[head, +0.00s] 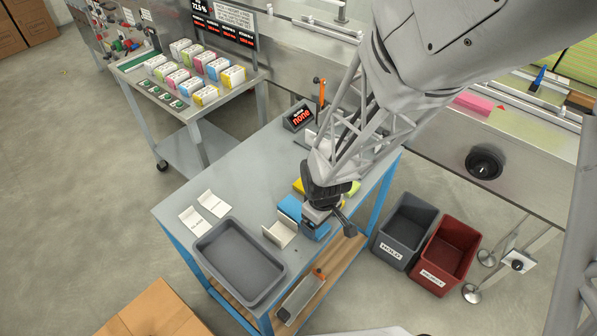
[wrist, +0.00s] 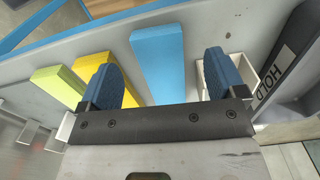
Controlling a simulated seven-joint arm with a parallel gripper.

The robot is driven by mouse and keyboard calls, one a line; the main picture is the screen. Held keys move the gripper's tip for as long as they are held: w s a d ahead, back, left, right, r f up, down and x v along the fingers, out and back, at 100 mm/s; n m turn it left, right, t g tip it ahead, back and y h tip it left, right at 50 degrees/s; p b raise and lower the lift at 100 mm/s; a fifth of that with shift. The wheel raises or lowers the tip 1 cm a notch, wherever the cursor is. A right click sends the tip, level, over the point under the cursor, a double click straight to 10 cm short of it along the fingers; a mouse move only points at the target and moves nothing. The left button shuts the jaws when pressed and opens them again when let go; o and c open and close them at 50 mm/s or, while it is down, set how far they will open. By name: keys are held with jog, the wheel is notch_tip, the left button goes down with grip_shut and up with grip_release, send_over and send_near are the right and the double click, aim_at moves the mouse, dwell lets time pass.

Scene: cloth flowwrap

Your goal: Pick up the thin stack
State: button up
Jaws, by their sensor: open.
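A blue stack (wrist: 158,55) lies on the grey table, between my gripper's fingers in the wrist view with a gap on each side. Part of it shows in the head view (head: 290,206), the rest hidden by my gripper. A yellow stack (wrist: 94,66) lies to its left, partly behind the left finger, and a green stack (wrist: 58,84) lies further left. I cannot tell which is the thin stack. My gripper (wrist: 162,64) is open and empty, pointing down over the stacks. Its height above the table is unclear.
White holders (head: 280,234) and a grey tray (head: 225,293) are at the table's near end. A grey HOLD bin (head: 404,228) and a red bin (head: 446,254) stand on the floor at right. A small display (head: 299,116) reads "none".

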jog(key=shift+w+f, duration=0.1)
jog(key=shift+f, duration=2.1)
jog(key=shift+c, duration=0.4)
jog(key=c, duration=0.9)
jog(key=shift+r, duration=0.2)
jog(key=shift+r, duration=4.85)
